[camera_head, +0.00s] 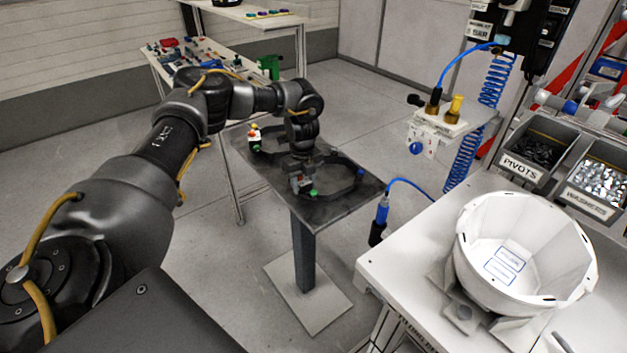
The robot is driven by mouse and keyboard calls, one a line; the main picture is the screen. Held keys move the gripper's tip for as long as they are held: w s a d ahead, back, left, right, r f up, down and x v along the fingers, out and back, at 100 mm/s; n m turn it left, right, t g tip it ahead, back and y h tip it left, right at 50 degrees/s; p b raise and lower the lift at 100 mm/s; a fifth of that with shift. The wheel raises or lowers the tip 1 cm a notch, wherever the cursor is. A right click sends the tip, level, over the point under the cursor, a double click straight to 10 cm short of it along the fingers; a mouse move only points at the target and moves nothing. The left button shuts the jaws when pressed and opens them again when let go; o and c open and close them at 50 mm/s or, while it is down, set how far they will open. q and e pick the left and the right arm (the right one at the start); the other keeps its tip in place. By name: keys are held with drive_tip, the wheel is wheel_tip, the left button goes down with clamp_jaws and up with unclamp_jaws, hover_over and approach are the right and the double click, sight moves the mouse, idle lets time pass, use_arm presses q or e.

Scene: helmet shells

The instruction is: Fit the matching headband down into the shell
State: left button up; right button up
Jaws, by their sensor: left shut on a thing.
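The white shell (520,240) rests open side up in a grey cradle (462,312) on the bench at the right, with two labels inside its bottom. A black headband (358,181) lies at a small dark stand top, partly hidden by my left arm. It carries a green piece (314,193). My left gripper (301,183) points down at the near part of the headband and is shut on it. Whether the band is lifted off the top is hard to tell. My right gripper is not in view.
The stand's dark top (290,212) also bears a small red, yellow and white piece (254,138). Bins of pivots (535,147) and washers (598,180) stand behind the shell. A blue coiled hose (470,140) and blue-handled tool (381,215) hang between stand and bench.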

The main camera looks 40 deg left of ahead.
use_arm(q)
drive_tip(key=shift+r, duration=0.1)
drive_tip(key=shift+r, duration=0.5)
drive_tip(key=r, duration=0.1)
drive_tip(key=s+r+b, duration=0.1)
drive_tip(key=r, duration=0.1)
drive_tip(key=shift+s+r+b, duration=0.3)
drive_tip(key=shift+s+r, duration=0.05)
drive_tip(key=shift+r, duration=0.05)
drive_tip(key=s+r, duration=0.8)
drive_tip(key=s, duration=0.4)
drive_tip(key=d+r+n, duration=0.2)
drive_tip(key=d+n, duration=0.7)
drive_tip(key=d, duration=0.1)
drive_tip(key=w+d+r+n, duration=0.1)
drive_tip(key=d+r+n, duration=0.2)
drive_tip(key=d+n, duration=0.6)
drive_tip(key=d, duration=0.2)
drive_tip(key=shift+w+d+r+n, duration=0.25)
drive_tip(key=shift+w+d+n, duration=0.05)
drive_tip(key=shift+n, duration=0.1)
